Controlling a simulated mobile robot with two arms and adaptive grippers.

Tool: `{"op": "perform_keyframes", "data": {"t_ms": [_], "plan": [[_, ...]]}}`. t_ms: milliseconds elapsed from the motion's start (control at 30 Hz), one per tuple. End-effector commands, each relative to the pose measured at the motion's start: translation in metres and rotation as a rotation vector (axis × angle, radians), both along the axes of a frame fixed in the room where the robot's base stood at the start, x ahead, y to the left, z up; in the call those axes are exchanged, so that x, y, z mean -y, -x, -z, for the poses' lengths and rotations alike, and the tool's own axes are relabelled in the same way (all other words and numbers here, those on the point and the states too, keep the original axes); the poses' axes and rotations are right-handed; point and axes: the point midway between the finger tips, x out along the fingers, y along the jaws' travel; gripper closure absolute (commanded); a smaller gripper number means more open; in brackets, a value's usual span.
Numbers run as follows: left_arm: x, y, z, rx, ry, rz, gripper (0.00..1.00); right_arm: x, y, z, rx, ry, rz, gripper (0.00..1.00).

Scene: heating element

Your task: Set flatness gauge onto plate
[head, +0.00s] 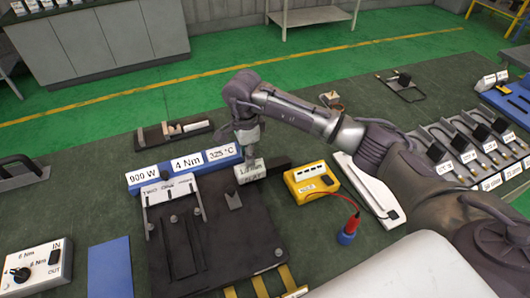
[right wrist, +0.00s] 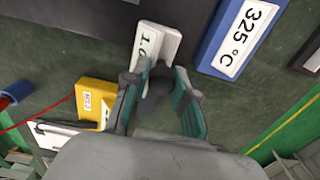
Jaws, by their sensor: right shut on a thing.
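My right gripper (head: 248,150) is above the block and shut on the gauge. In the right wrist view the two teal fingers (right wrist: 163,82) close around a dark part, with the white block (right wrist: 157,45) just beyond them. My left gripper is not in view.
A blue label strip (head: 184,168) reading 900 W, 4 Nm and 325 °C lies behind the plate. A yellow box (head: 311,181) with a red cable and a blue-based probe (head: 347,233) stand to the right. A blue mat (head: 109,268) lies left of the plate.

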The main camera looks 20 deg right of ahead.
Motion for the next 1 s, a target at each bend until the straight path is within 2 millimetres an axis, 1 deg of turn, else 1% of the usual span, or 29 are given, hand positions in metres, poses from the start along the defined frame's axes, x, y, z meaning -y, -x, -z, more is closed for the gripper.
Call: {"op": "perform_keyframes", "data": {"t_ms": [33,100,333,367,400,500,833,933,1000], "plan": [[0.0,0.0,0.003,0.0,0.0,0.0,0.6,-0.004,-0.003,-0.001,0.011,0.001,0.0,1.0],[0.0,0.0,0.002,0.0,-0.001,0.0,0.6,-0.006,-0.003,-0.001,0.011,0.001,0.0,1.0],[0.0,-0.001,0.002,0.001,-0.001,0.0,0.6,-0.007,-0.002,-0.002,0.009,-0.001,0.0,1.0],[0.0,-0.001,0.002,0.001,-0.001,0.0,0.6,-0.007,-0.002,-0.002,0.009,-0.001,0.0,0.7],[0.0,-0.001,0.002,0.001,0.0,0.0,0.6,-0.007,-0.002,-0.002,0.009,-0.001,-0.001,0.64],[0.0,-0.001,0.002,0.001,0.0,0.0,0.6,-0.007,-0.002,-0.001,0.007,-0.001,-0.001,0.49],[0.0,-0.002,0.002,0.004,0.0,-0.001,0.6,-0.005,-0.001,-0.003,0.004,0.002,0.0,0.49],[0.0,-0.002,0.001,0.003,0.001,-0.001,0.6,-0.005,-0.002,-0.013,0.006,0.001,0.001,0.49],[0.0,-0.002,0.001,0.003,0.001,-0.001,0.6,-0.005,-0.002,-0.025,0.008,0.002,0.0,0.49]]}}
